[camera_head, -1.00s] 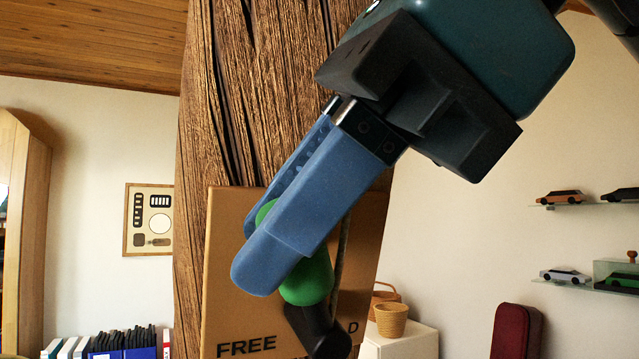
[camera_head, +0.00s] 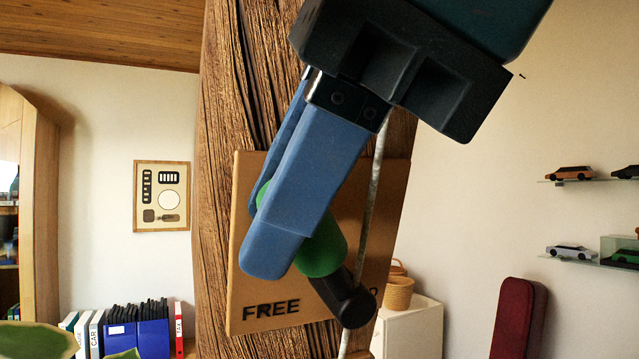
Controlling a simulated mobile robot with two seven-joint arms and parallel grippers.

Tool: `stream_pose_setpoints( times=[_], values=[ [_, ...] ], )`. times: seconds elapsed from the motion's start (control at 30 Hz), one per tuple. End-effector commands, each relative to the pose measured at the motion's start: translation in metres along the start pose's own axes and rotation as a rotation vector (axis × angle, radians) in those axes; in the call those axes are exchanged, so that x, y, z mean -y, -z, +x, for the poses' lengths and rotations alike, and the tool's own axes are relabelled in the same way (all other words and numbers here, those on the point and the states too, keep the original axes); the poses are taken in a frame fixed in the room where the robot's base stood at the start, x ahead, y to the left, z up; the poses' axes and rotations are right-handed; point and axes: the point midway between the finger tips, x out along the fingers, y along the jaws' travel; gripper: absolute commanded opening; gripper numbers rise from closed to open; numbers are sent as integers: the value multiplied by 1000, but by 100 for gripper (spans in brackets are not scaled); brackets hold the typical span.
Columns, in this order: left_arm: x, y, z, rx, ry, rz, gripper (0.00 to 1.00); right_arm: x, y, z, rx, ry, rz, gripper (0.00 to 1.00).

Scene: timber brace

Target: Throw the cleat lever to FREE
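The cleat lever has a green grip (camera_head: 324,250) and a black lower arm (camera_head: 345,300). It stands in front of a tan board on a timber post, tilted with its green end up and to the left. My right gripper (camera_head: 264,226) reaches down from the upper right, its blue fingers on either side of the green grip and shut on it. The near finger hides much of the grip. The word FREE (camera_head: 271,310) is at the board's lower left. The label at lower right is mostly hidden behind the lever. My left gripper is not in view.
The tan board (camera_head: 248,290) is fixed to the rough timber post (camera_head: 228,100). A grey rope (camera_head: 374,190) runs down in front of the board, right of the fingers. A white cabinet with baskets, a dark red case and shelves of toy cars stand behind at right.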

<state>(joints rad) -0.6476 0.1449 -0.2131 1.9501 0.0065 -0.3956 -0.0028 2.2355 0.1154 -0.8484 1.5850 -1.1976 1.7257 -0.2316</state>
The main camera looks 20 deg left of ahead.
Motion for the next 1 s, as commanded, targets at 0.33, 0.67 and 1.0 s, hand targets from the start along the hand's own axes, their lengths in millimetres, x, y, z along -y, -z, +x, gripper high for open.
stream_pose_setpoints(
  times=[0.33,0.67,1.0],
  values=[
    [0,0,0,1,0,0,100,0,0,0,0,-2,1,34],
    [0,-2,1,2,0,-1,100,0,0,-15,0,0,4,34],
    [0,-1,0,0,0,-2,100,0,-1,-90,2,2,3,34]
  ],
)
